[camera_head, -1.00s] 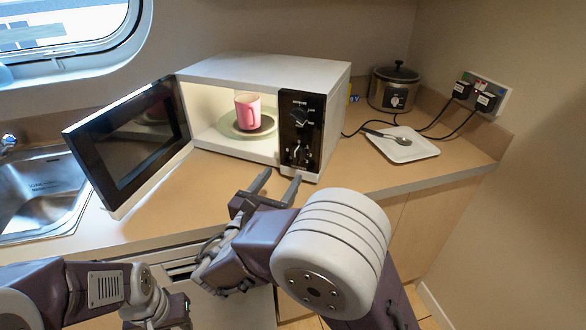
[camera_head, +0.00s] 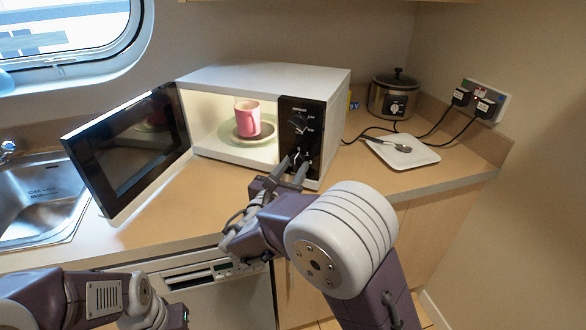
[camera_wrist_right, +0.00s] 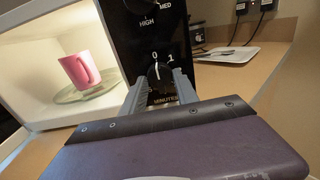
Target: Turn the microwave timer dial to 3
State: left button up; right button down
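The white microwave (camera_head: 262,76) stands on the counter with its door (camera_head: 130,145) swung open to the left. Its black control panel (camera_head: 303,118) has an upper power knob (camera_head: 299,122) and a lower timer dial, which shows in the right wrist view (camera_wrist_right: 160,76). The marks 0 and 1 are readable above the dial, with MINUTES below. Its pointer seems near 0. My right gripper (camera_head: 291,168) is at the panel, its two fingers apart, one on each side of the dial; firm contact cannot be made out. My left arm is at the lower left, its gripper out of frame.
A pink mug (camera_head: 247,118) sits on a plate inside the lit microwave. A slow cooker (camera_head: 391,96), a white tray (camera_head: 404,154) with a spoon, and plugged-in cables are to the right. A sink (camera_head: 40,200) is at the left. The counter front is clear.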

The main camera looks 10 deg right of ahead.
jog(key=shift+f+m+b, duration=0.2)
jog(key=shift+m+b, duration=0.3)
jog(key=shift+b, duration=0.25)
jog(key=m+b, duration=1)
jog(key=b, duration=0.3)
jog(key=shift+f, duration=0.2)
jog(key=m+b, duration=1)
jog(key=b, duration=0.1)
jog(key=shift+r+b, duration=0.15)
jog(key=shift+b, duration=0.15)
jog(key=m+b, duration=0.2)
jog(key=m, duration=0.1)
jog(key=shift+r+m, duration=0.1)
jog(key=shift+m, duration=0.2)
jog(key=shift+r+m+b, duration=0.15)
jog(key=shift+m+b, duration=0.65)
jog(key=shift+m, duration=0.2)
jog(key=c, duration=0.9)
grip_release()
jog(key=shift+c, duration=0.2)
